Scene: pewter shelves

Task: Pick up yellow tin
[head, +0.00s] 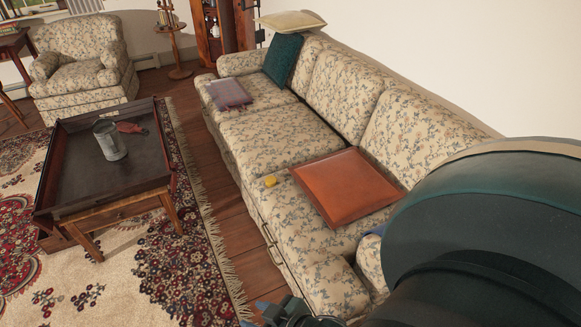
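A small yellow object (270,181), which looks like the yellow tin, sits near the front edge of the floral sofa (262,132). It is just left of a square orange-brown board or tray (345,185) lying on the cushions. My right gripper (287,311) is at the bottom edge, below and apart from the yellow object. It is dark and partly cut off, so I cannot tell whether it is open. My dark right arm covers the lower right. My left gripper is not in view.
A dark tray-topped coffee table (75,185) on the patterned rug stands left, holding a metal mug (110,140) and a small red item (131,128). A wooden floor strip separates it from the sofa. A purple-brown book-like object (229,94) lies farther along the sofa.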

